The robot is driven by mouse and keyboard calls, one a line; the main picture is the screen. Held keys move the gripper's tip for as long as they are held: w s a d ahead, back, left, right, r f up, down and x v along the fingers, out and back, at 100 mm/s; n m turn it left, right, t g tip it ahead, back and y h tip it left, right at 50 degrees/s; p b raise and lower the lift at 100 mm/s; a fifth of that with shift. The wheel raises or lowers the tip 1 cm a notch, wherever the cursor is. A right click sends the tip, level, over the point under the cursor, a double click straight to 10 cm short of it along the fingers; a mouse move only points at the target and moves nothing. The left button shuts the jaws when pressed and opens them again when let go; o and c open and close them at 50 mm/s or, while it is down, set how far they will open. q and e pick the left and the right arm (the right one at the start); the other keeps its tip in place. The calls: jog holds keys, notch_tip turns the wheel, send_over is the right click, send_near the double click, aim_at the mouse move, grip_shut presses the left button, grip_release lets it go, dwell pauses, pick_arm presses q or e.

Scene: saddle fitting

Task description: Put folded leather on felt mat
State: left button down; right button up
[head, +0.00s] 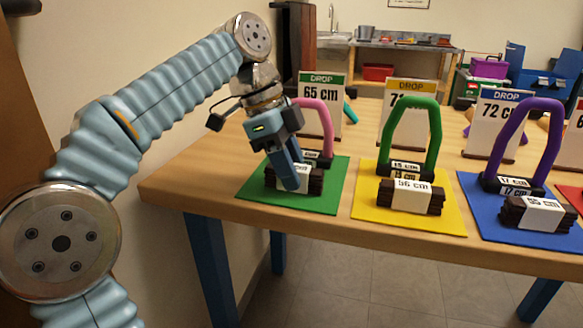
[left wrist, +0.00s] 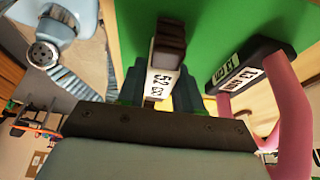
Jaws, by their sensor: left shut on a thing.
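A dark brown folded leather (head: 316,182) with a white paper band is between the fingers of my left gripper (head: 291,178), at the green felt mat (head: 256,196). In the left wrist view the leather (left wrist: 171,36) shows its band reading 52 cm, between the fingertips of the gripper (left wrist: 158,88). The green mat (left wrist: 225,20) lies beyond it. The leather is on or just above the mat; I cannot tell which. A pink arch (head: 325,120) on a dark labelled base stands behind the leather, also in the left wrist view (left wrist: 290,115). My right gripper is not visible.
A yellow mat (head: 370,213) holds a green arch (head: 433,125) and a folded leather (head: 397,197). A blue mat (head: 488,225) holds a purple arch (head: 505,125) and another leather (head: 513,214). Drop signs (head: 322,92) stand behind. The table's front edge is close to the mats.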

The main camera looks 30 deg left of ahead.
pick_arm(q)
jog(key=shift+f, duration=0.15)
jog(key=c, duration=0.8)
grip_release()
jog(key=shift+o, duration=0.2)
jog(key=shift+r, duration=0.3)
jog(key=p+v, duration=0.2)
jog(key=v, duration=0.4)
jog(key=shift+a+r+p, duration=0.15)
jog(key=shift+r+p, duration=0.15)
jog(key=shift+r, duration=0.05)
jog(key=shift+s+a+r, duration=0.1)
jog(key=shift+a+r, duration=0.05)
jog(key=shift+r, duration=0.1)
